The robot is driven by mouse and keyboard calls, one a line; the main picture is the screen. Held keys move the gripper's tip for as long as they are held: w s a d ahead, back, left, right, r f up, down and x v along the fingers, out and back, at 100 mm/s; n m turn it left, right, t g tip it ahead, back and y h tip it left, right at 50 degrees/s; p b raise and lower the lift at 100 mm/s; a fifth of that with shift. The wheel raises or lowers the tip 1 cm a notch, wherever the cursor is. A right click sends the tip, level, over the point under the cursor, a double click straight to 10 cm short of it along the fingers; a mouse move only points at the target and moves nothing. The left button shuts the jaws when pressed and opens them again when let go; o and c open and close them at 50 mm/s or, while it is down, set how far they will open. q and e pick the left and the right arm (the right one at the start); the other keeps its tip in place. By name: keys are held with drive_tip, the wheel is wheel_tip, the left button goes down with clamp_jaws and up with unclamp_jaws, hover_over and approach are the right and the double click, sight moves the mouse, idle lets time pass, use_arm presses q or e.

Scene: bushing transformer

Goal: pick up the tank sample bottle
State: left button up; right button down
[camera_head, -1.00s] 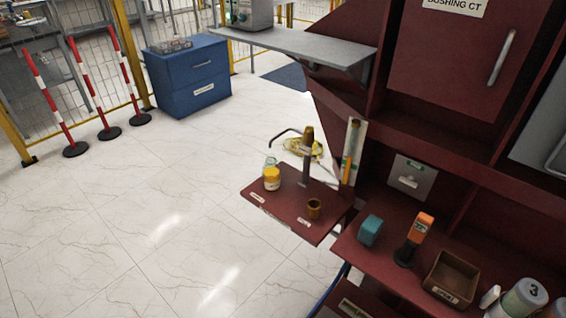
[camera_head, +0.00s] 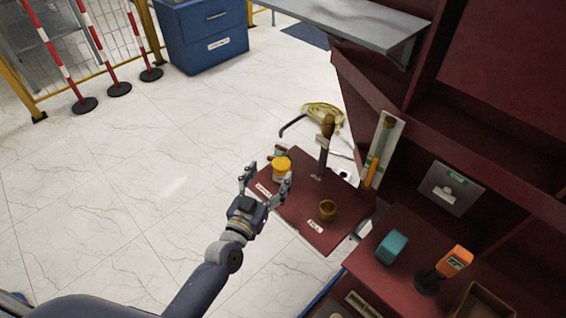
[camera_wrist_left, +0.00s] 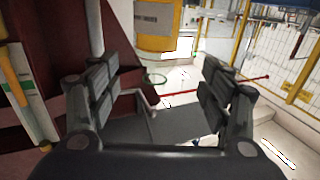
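The sample bottle (camera_head: 282,168) holds yellow liquid and stands upright at the left side of a small dark red shelf (camera_head: 300,208). My left gripper (camera_head: 267,176) is open, with its fingers spread at the bottle's near side. The right fingertip overlaps the lower bottle in the picture; I cannot tell whether they touch. In the left wrist view the open fingers (camera_wrist_left: 157,95) have no clear object gripped between them. A yellow cylinder with a grey label (camera_wrist_left: 155,25) appears beyond them at the top; I cannot tell whether it is the bottle. My right gripper is not in view.
A teal block (camera_head: 391,247) and an orange device (camera_head: 455,262) sit on the lower right shelf. Open tiled floor lies left.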

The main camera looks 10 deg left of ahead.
sight(277, 167)
use_arm(q)
drive_tip(key=w, duration=0.2)
drive_tip(key=w+d, duration=0.1)
drive_tip(key=w, duration=0.1)
drive_tip(key=w+d, duration=0.1)
drive_tip(key=w, duration=0.2)
drive_tip(key=shift+w+f, duration=0.1)
drive_tip(key=shift+f, duration=0.05)
drive_tip(key=c, duration=1.2)
